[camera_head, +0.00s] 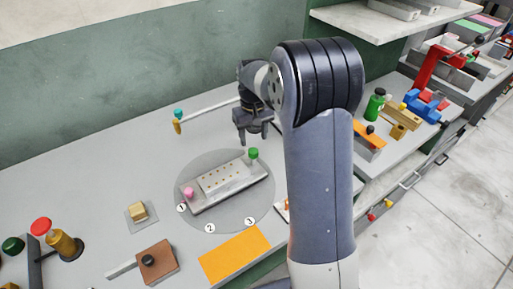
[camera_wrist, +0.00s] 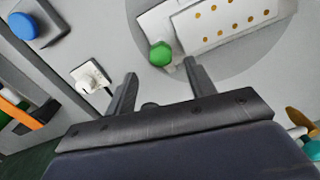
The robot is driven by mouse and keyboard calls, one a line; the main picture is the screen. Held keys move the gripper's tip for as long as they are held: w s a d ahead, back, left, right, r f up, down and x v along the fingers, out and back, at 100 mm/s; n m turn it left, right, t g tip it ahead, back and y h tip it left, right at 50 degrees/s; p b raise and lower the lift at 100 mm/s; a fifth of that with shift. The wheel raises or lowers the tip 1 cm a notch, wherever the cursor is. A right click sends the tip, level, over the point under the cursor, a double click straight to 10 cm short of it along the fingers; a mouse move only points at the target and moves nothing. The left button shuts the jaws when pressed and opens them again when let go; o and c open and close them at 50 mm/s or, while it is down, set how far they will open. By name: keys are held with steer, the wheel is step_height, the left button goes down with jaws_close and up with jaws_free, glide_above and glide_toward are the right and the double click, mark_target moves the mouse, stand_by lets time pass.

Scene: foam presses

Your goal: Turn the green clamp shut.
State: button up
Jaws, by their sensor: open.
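The green clamp (camera_head: 253,153) is a round green knob at the right end of a pale block with several small brown dots (camera_head: 222,178). The block lies on a round grey disc (camera_head: 240,214) on the bench. In the wrist view the green clamp (camera_wrist: 160,54) shows just beyond the gap between my fingertips, with the dotted block (camera_wrist: 225,20) to its right. My gripper (camera_head: 255,139) is open and empty, above and close to the green clamp. My fingers (camera_wrist: 160,70) do not appear to touch it. A pink knob (camera_head: 189,192) sits at the block's left end.
A thin bar with a teal-topped post (camera_head: 178,120) stands behind the disc. An orange mat (camera_head: 235,255), a brown block with a black knob (camera_head: 150,262) and a tan block (camera_head: 138,211) lie in front and left. A green bottle (camera_head: 374,104) stands right of my arm.

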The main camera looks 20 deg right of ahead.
mark_target(254, 150)
step_height(254, 150, down, 6)
steer(key=shift+f+p, duration=0.25)
steer(key=shift+p, duration=0.2)
steer(key=c, duration=1)
